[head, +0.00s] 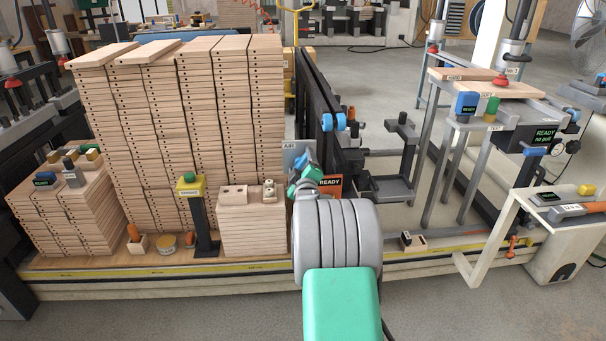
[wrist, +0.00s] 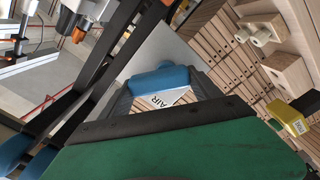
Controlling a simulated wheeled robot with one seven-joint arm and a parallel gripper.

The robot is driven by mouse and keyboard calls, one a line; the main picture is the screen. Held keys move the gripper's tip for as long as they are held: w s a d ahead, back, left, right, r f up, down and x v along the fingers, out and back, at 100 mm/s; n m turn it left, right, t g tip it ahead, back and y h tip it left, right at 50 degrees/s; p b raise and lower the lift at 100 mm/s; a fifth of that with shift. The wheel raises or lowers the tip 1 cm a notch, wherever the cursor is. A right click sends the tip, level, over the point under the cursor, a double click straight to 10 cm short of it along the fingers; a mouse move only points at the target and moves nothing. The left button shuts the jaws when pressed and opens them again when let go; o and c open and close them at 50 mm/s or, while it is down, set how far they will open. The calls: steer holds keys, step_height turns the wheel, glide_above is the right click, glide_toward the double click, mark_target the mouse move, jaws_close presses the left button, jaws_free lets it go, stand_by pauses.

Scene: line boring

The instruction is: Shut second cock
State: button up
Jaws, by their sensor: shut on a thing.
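My gripper (head: 303,172) is at the grey AIR plate (head: 296,152), on the left side of the dark machine frame. In the wrist view my gripper (wrist: 162,88) has its dark fingers closed around a blue piece (wrist: 152,78), which looks like the cock's handle. A white label reading AIR (wrist: 170,98) shows between the fingers. The handle's pivot and pipe are hidden, so its angle is unclear. I cannot tell which cock counts as second.
Tall stacks of drilled boards (head: 180,120) stand close on the left. A yellow-topped post (head: 190,186) stands in front of them. A white-framed stand (head: 490,235) is at the right.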

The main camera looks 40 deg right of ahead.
steer(key=n+b, duration=0.3)
steer(key=shift+a+f+n, duration=0.15)
steer(key=shift+f+n, duration=0.1)
steer(key=shift+n, duration=0.05)
steer(key=shift+w+a+r+n+b, duration=0.1)
steer(key=shift+w+n+b, duration=0.05)
steer(key=shift+n+b, duration=1.4)
steer(key=shift+n, duration=0.35)
steer(key=o, duration=1.4)
steer(key=shift+a+r, duration=0.1)
steer(key=p+v, duration=0.2)
steer(key=v, duration=0.5)
steer(key=shift+s+a, duration=0.25)
steer(key=shift+s, duration=0.05)
